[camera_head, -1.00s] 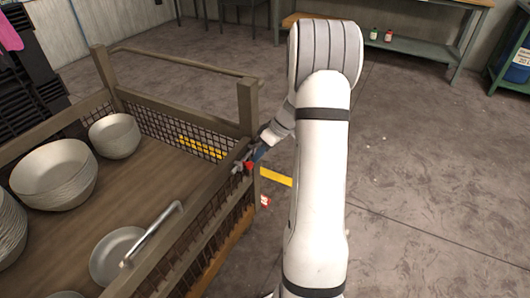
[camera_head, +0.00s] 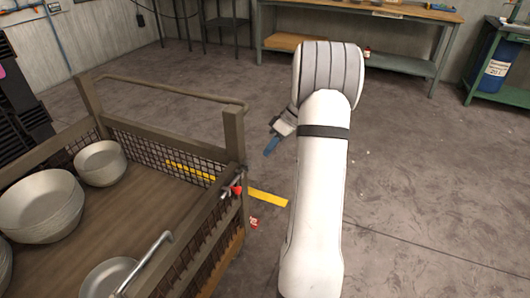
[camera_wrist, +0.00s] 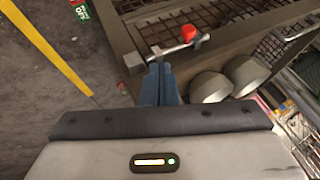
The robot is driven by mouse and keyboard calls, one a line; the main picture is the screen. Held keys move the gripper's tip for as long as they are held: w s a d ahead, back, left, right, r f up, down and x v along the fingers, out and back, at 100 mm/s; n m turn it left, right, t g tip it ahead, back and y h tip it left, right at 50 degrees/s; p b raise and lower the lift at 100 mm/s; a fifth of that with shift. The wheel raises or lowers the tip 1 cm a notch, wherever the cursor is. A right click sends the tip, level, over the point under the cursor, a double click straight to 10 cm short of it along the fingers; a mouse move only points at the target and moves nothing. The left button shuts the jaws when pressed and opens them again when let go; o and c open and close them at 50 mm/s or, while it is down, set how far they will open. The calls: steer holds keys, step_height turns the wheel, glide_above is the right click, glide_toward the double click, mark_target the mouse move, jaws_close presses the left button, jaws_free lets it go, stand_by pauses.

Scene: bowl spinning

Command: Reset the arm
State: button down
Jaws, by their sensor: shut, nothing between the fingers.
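My arm stands upright in the head view, right of the wooden cart (camera_head: 232,140). My gripper (camera_head: 268,151) has blue fingers and hangs to the right of the cart's near corner post, apart from it. In the wrist view the two blue fingers of my gripper (camera_wrist: 161,70) lie together, shut and empty. Past their tips are the cart's edge and a metal latch bar (camera_wrist: 175,48) with a red knob (camera_wrist: 189,33). The red knob also shows in the head view (camera_head: 237,190).
The cart holds stacked white bowls (camera_head: 42,205), a smaller stack (camera_head: 100,163) and a bowl by a metal handle (camera_head: 145,265). A yellow floor strip (camera_head: 268,197) and a small red item (camera_head: 254,223) lie beside the cart. A workbench (camera_head: 350,15) stands behind. Floor at right is clear.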

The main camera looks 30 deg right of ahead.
stand_by(0.4)
steer(key=s+a+r+m+h+p, duration=0.1)
steer(key=s+a+r+p, duration=0.3)
steer(key=r, duration=0.3)
steer(key=s+a+r+m+g+h+p, duration=0.1)
steer(key=a+r+p, duration=0.3)
steer(key=a+r, duration=0.2)
steer(key=s+a+r+m+h+p, duration=0.1)
steer(key=s+a+r+p, duration=0.3)
steer(key=r, duration=0.3)
steer(key=s+a+r+m+t+h+p, duration=0.2)
steer(key=s+a+r+m+h+p, duration=0.1)
steer(key=s+a+r+p, duration=0.7)
steer(key=s+r, duration=0.1)
steer(key=s, duration=0.2)
steer(key=shift+s+h+p, duration=0.3)
steer(key=shift+s+p, duration=0.05)
steer(key=shift+p, duration=0.05)
steer(key=c, duration=2.1)
jaws_free()
steer(key=shift+r, duration=0.1)
steer(key=shift+c, duration=0.2)
